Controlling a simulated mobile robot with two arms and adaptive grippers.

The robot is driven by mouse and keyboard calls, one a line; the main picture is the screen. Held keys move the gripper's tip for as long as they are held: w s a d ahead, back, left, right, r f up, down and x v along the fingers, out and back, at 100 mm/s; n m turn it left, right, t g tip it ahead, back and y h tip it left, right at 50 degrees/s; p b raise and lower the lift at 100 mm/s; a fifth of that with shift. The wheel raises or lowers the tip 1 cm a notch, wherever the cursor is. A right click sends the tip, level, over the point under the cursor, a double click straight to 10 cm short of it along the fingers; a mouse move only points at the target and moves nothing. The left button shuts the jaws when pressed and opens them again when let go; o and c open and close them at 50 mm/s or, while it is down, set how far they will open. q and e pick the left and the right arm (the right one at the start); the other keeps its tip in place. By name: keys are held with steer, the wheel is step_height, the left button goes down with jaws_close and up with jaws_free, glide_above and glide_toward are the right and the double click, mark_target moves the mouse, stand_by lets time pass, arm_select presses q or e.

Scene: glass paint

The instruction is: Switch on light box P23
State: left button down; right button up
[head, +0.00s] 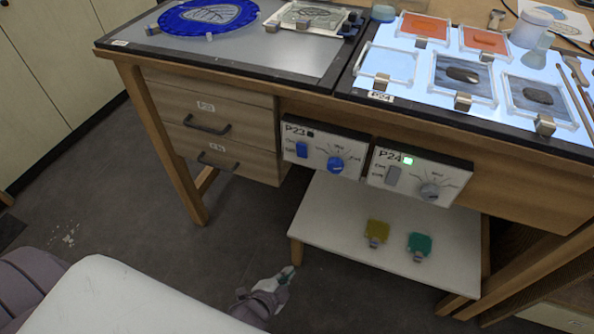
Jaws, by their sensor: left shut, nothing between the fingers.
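The P23 control box (322,150) is mounted under the front edge of the table, left of a similar box. It has a blue rocker switch (302,149), a blue round knob (335,164) and a small dark indicator (310,133). The grey light panel (250,52) above it on the left looks unlit. My left gripper (287,273) is low in front of the table, well below the P23 box and apart from it. It is shut and empty, near the low shelf's front left leg. My right gripper is out of view.
The P24 box (415,175) sits close on the right, its green indicator (407,160) lit. The right light panel (400,62) glows under framed pieces. Drawers (210,120) flank P23 on the left. A low white shelf (340,215) juts out below. Floor on the left is clear.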

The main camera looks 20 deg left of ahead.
mark_target(301, 148)
arm_select(q)
steer(key=w+a+r+m+t+b, duration=0.1)
steer(key=r+m+t+b, duration=0.1)
steer(key=r, duration=0.6)
steer(key=w+a+r+m+t+y+b, duration=0.1)
steer(key=r+m+t+b, duration=0.1)
steer(key=r, duration=0.7)
steer(key=a+r+m+t+b, duration=0.1)
steer(key=r+t+b, duration=0.3)
steer(key=r, duration=0.4)
steer(key=shift+w+a+r+m, duration=0.3)
steer(key=shift+w+r+m, duration=0.1)
steer(key=shift+m, duration=0.3)
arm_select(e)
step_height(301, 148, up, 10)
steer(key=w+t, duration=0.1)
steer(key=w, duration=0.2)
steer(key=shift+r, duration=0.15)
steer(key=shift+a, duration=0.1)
arm_select(q)
steer(key=w, duration=0.4)
steer(key=w+r, duration=0.1)
steer(key=w, duration=0.3)
steer(key=w+r, duration=0.1)
steer(key=w, duration=0.4)
steer(key=shift+w, duration=0.45)
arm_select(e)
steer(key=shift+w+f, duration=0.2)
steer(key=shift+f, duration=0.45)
